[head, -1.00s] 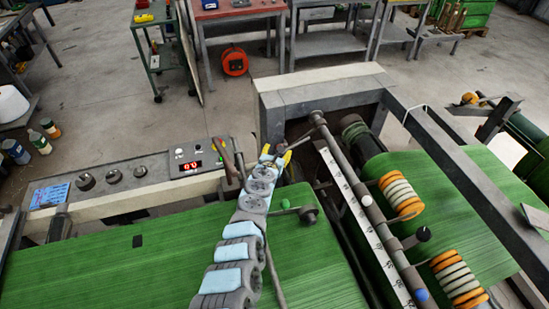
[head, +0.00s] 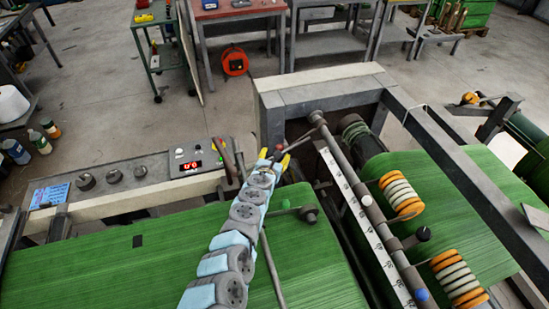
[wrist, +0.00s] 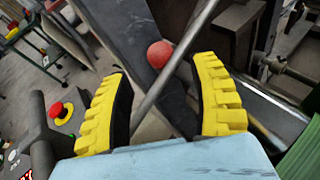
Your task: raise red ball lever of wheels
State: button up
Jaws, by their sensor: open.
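The red ball (wrist: 160,54) shows in the wrist view between and just beyond the tips of my gripper (wrist: 164,68). A thin grey metal rod (wrist: 185,52) runs slantwise past the ball and across the gap between the fingers. I cannot tell whether the ball is fixed to this rod. The two yellow ribbed fingers stand apart, with nothing gripped between them. In the head view, my gripper (head: 275,158) is beside the corner of the grey machine frame (head: 272,112). Wheels with orange and white rings (head: 401,193) sit right of the roller bar.
A control panel (head: 190,158) with a red display lies left of my gripper. It has a red push button (wrist: 57,110) in the wrist view. Green woven fabric (head: 130,262) spreads below my arm. A long bar (head: 365,198) and a scale strip (head: 360,215) lie to the right.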

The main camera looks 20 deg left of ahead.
jog(key=shift+v, duration=0.8)
jog(key=shift+r, duration=0.1)
